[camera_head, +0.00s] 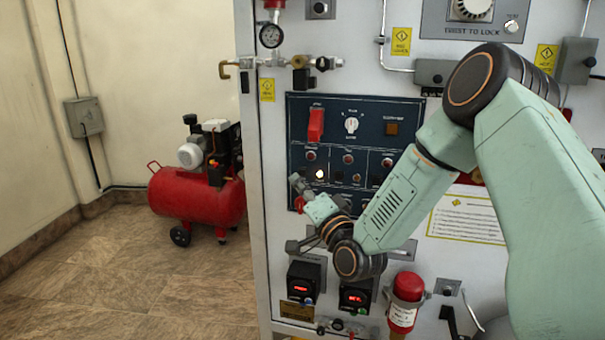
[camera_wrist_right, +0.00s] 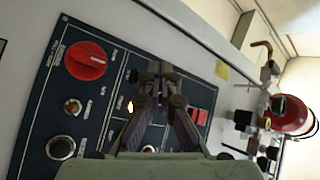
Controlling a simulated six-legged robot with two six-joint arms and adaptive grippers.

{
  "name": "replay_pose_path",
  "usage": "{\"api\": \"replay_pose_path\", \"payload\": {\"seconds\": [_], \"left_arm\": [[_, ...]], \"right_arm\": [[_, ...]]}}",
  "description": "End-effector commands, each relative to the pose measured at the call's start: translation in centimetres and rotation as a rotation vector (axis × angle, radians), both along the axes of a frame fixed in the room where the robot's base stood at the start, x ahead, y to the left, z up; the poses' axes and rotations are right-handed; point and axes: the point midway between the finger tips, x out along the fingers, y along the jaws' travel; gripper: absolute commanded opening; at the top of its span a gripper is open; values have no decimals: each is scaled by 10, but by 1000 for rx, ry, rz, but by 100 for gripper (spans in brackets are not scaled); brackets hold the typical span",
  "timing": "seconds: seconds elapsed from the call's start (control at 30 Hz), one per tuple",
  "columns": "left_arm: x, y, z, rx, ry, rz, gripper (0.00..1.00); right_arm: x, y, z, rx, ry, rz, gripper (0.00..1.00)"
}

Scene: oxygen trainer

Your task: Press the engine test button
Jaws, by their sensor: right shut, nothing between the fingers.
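The dark blue control panel (camera_head: 400,108) is on the front of the white cabinet. It carries rows of small round buttons, and its labels are too small to read, so I cannot tell which one is the engine test button. One small round light (camera_head: 320,174) glows pale yellow; it also shows in the right wrist view (camera_wrist_right: 130,105), just left of the fingers. My right gripper (camera_head: 296,184) is shut and empty in front of the panel's lower left part; it also shows in the wrist view (camera_wrist_right: 161,76). I cannot tell whether the fingertips touch the panel. My left gripper is not in view.
The panel also has a red switch (camera_head: 316,125), a white knob (camera_head: 351,124) and a red knob (camera_wrist_right: 86,61). Pipes and a gauge (camera_head: 271,36) stick out above. Two small displays (camera_head: 302,284) sit below. A red compressor (camera_head: 200,195) stands left on open floor.

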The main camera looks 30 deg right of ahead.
Motion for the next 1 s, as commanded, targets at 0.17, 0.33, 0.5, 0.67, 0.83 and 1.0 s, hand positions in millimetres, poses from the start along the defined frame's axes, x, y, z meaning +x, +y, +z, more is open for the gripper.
{"api": "replay_pose_path", "payload": {"seconds": [0.17, 0.33, 0.5, 0.67, 0.83, 1.0], "left_arm": [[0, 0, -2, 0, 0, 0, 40], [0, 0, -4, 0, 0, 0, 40], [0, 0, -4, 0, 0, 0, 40], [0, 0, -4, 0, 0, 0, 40], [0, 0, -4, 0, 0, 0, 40], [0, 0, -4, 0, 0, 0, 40]], "right_arm": [[-10, 12, 0, 1, 0, 0, 0], [-19, 23, 0, 1, 0, 0, 0], [-23, 26, 0, 0, 0, -1, 0], [-23, 26, 0, 0, 0, -1, 0], [-23, 26, 0, 0, 0, -1, 0], [-23, 26, 0, 0, 0, -1, 0]]}}
